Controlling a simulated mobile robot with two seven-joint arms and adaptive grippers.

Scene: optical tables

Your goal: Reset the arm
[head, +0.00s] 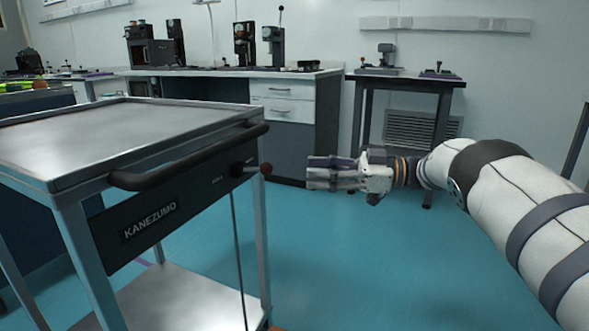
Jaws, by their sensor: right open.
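My right arm (510,205) comes in from the lower right and reaches left across the view, raised above the floor. Its gripper (318,174) points left, with its fingers apart and nothing between them. My left gripper is not in view.
A steel cart (110,135) with a black handle (190,158) and lower shelf (175,298) fills the left. Behind are a cabinet bench (285,100) with dark instruments and a small dark table (405,78). The blue-green floor (370,260) is clear between them.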

